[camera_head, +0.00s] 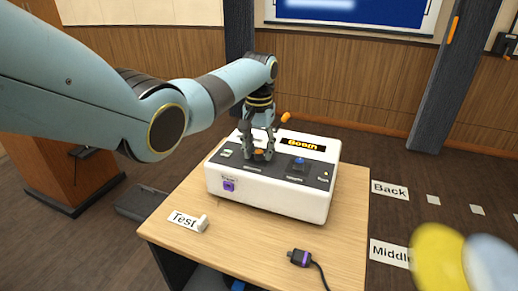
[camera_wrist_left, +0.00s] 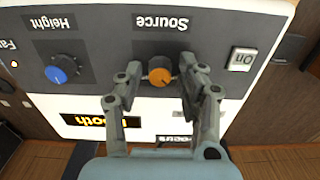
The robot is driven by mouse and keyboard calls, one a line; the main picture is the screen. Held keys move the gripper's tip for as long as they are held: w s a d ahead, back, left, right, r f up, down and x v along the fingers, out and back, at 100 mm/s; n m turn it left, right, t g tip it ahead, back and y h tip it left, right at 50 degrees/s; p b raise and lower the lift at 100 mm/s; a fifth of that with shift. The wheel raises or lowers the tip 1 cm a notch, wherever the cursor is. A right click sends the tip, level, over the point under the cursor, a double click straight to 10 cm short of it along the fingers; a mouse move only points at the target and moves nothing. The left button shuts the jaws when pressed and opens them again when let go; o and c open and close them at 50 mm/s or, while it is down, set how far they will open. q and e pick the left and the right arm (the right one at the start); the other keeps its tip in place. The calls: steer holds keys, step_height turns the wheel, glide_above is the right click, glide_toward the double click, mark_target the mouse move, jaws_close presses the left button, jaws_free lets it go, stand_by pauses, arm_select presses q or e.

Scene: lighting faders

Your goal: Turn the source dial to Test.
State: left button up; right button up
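The source dial (camera_wrist_left: 160,73) is a small orange-topped knob on the dark panel of a white console, below the upside-down word "Source" in the left wrist view. In the head view the dial (camera_head: 259,153) shows between the fingers. My left gripper (camera_wrist_left: 160,70) is open, pointing down at the panel, with one finger on each side of the dial. A narrow gap seems to remain at each side; contact is not clear. The console (camera_head: 265,198) has a display reading "Booth" (camera_head: 303,144). My right gripper is not in view.
A blue-topped height knob (camera_wrist_left: 56,74) and an "On" button (camera_wrist_left: 242,60) flank the dial. A purple socket (camera_head: 229,185) is on the console front. A black plug with a cable (camera_head: 299,257) lies on the wooden desk (camera_head: 225,250).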

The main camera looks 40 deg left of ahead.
arm_select(q)
jaws_close()
steer(key=shift+r, duration=0.1)
steer(key=m+p, duration=0.2)
steer(key=m, duration=0.1)
steer(key=m+p, duration=0.1)
steer(key=m, duration=0.2)
steer(key=shift+m, duration=0.4)
steer(key=m+p, duration=0.1)
steer(key=m, duration=0.4)
steer(key=shift+w, duration=0.1)
steer(key=m, duration=0.6)
steer(key=shift+p, duration=0.4)
